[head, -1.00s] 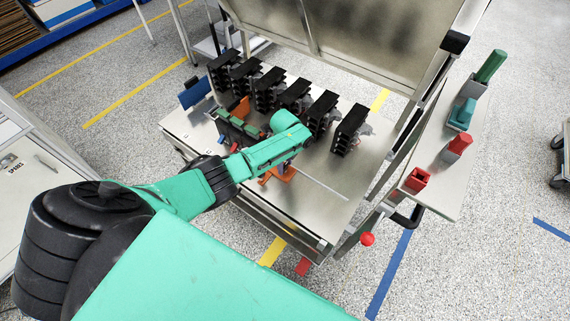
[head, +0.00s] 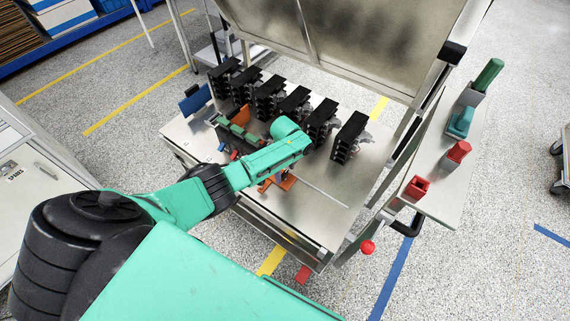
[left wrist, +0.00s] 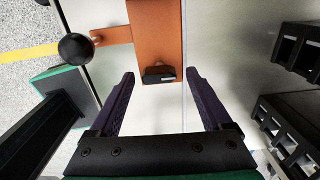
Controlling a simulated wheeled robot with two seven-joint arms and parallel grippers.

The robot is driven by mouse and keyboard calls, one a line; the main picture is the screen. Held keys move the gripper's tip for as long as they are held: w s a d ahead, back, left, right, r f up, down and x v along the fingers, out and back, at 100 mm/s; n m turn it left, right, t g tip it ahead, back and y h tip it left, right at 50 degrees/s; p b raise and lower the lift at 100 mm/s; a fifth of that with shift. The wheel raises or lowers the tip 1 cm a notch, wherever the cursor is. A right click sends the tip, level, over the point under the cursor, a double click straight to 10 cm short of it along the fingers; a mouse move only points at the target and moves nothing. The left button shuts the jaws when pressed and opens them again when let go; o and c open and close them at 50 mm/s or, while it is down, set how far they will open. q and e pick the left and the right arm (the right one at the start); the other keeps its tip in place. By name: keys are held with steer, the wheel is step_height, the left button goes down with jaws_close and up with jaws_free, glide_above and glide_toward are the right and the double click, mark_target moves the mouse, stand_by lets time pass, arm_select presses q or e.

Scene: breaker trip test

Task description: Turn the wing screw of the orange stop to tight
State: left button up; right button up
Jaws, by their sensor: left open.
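The orange stop (left wrist: 152,35) stands out as an orange block at the top middle of the left wrist view, with a narrow orange tab on its left side. A small black piece (left wrist: 158,76), apparently the wing screw, sits at its near end; its angle is hard to judge. In the head view the orange stop (head: 287,181) lies on the bench, partly hidden by my left arm. My left gripper (left wrist: 160,76) is open, its two dark fingers apart, with the black piece between or just beyond the tips. My right gripper is out of view.
Several black breaker units (head: 350,137) stand in a row along the bench (head: 300,215). A black ball knob (left wrist: 75,47) is left of the stop in the wrist view. A side shelf (head: 442,200) holds red and green items. Bare metal lies right of the stop.

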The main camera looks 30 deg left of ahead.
mark_target(285, 173)
arm_select(q)
step_height(285, 173, up, 14)
steer(key=p, duration=0.2)
stand_by(0.4)
